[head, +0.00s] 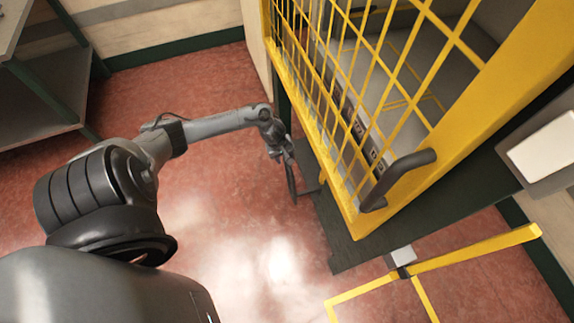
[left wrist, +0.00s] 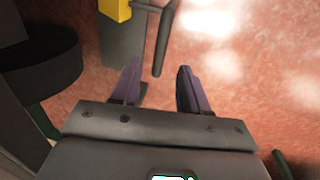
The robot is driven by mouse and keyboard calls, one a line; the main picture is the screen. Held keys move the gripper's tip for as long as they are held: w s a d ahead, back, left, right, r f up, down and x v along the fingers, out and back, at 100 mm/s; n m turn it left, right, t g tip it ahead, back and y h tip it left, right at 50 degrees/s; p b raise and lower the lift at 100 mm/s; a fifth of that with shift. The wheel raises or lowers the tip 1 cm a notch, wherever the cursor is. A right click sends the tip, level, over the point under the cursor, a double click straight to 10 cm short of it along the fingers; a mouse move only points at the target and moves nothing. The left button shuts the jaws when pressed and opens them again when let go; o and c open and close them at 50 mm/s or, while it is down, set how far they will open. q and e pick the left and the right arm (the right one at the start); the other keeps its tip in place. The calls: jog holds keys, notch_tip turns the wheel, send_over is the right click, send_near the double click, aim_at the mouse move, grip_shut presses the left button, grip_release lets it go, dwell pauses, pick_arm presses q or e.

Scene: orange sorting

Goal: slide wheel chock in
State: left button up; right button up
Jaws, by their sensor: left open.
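I cannot pick out a wheel chock for certain in either view. In the head view my left gripper (head: 290,178) hangs beside the near left side of a yellow cage (head: 345,115), above the red floor. It is small and dark there. In the left wrist view its two purple-grey fingers (left wrist: 157,88) stand apart with nothing between them. A black bent bar (left wrist: 161,42) sits just beyond the fingertips, next to a small yellow part (left wrist: 115,9) and a dark green plate (left wrist: 122,50). Whether the bar touches the gripper cannot be told. My right gripper is out of view.
The cage has a black handle (head: 398,178) on its yellow door frame and rests on a dark green base (head: 340,250). A yellow frame (head: 480,249) with a small grey block lies at lower right. Dark shelving (head: 45,100) stands at upper left. The red floor (head: 240,220) between is clear.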

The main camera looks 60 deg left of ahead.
aim_at(287, 164)
pick_arm(q)
jog(key=f+b, duration=0.1)
jog(key=f, duration=0.2)
jog(key=f+b, duration=0.1)
jog(key=f, duration=0.1)
jog(key=shift+w+b, duration=0.35)
jog(key=shift+w, duration=0.05)
jog(key=shift+w+f, duration=0.15)
jog(key=shift+f, duration=0.35)
grip_shut()
